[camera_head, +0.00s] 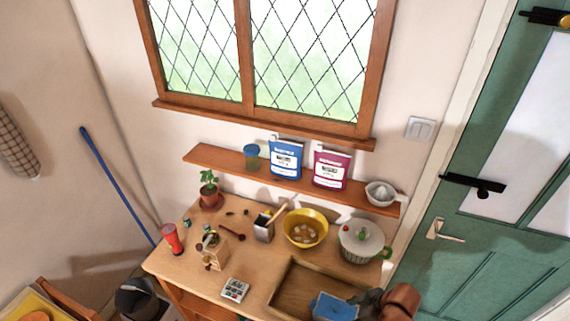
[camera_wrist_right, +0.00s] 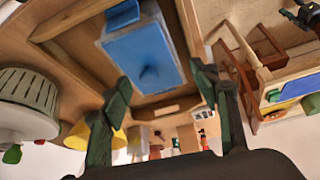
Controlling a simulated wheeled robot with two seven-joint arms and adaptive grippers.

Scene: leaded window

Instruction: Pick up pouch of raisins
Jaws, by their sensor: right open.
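Two pouches stand upright on the wooden wall shelf in the head view: a blue pouch (camera_head: 286,158) and a magenta pouch (camera_head: 331,169). Their labels are too small to read, so I cannot tell which holds raisins. My right gripper (camera_head: 368,299) is at the bottom right, over the wooden tray's right end, well below and apart from both pouches. In the right wrist view its dark fingers (camera_wrist_right: 163,80) are spread with nothing held between them. Neither pouch can be made out in that view. My left gripper is not in view.
The shelf (camera_head: 221,157) also holds a blue-lidded jar (camera_head: 251,157) and a white juicer (camera_head: 380,192). Below stand a yellow bowl (camera_head: 306,229), a lidded pot (camera_head: 361,241) and a potted plant (camera_head: 209,190). A blue box (camera_wrist_right: 142,58) lies in the wooden tray (camera_head: 289,285).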

